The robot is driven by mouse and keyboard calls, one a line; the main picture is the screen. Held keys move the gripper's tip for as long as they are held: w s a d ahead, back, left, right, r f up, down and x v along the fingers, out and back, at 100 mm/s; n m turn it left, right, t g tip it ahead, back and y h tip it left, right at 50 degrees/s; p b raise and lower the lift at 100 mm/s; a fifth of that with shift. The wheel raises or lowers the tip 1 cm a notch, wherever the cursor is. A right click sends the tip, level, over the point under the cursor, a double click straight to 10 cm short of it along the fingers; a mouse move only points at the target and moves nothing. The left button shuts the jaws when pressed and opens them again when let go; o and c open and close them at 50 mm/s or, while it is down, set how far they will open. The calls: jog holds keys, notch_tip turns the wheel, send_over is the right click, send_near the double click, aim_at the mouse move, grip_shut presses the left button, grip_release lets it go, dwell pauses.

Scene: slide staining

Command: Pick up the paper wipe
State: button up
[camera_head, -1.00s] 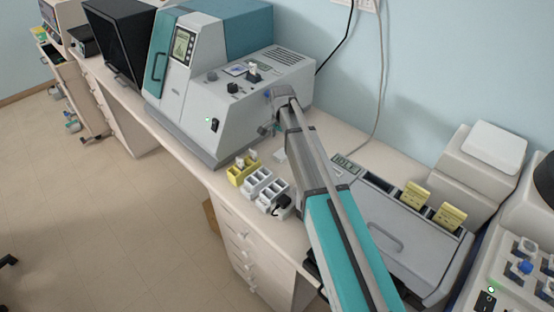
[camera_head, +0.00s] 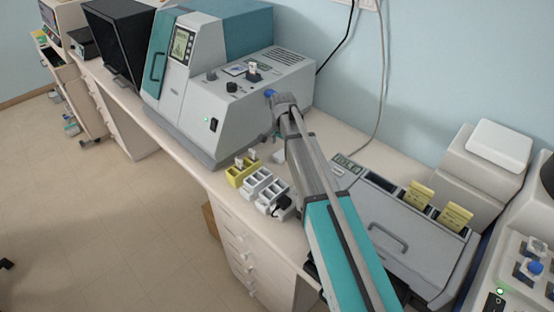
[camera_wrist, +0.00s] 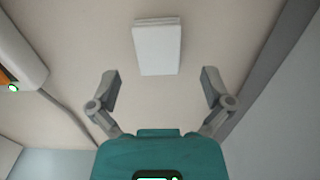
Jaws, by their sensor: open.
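The paper wipe (camera_wrist: 157,47) is a flat white rectangle lying on the pale bench top, in the upper middle of the wrist view. In the head view a small part of the wipe (camera_head: 278,157) shows beside my arm, behind the slide racks. My gripper (camera_wrist: 159,84) is open and empty, its two fingers spread wide. In the wrist view the wipe lies above the gap between the fingertips, and nothing is between them. In the head view the gripper end is small and partly hidden by my arm.
A grey and teal machine (camera_head: 225,105) stands behind. A yellow rack (camera_head: 240,175) and a white rack (camera_head: 258,186) stand at the bench's front edge. A grey staining unit (camera_head: 385,240) with yellow slide holders stands right of my arm. Bare bench surrounds the wipe.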

aim_at(282, 154)
jog(key=shift+s+f+b, duration=0.1)
jog(key=shift+f+b, duration=1.2)
jog(key=shift+f, duration=0.25)
jog(key=c, duration=0.7)
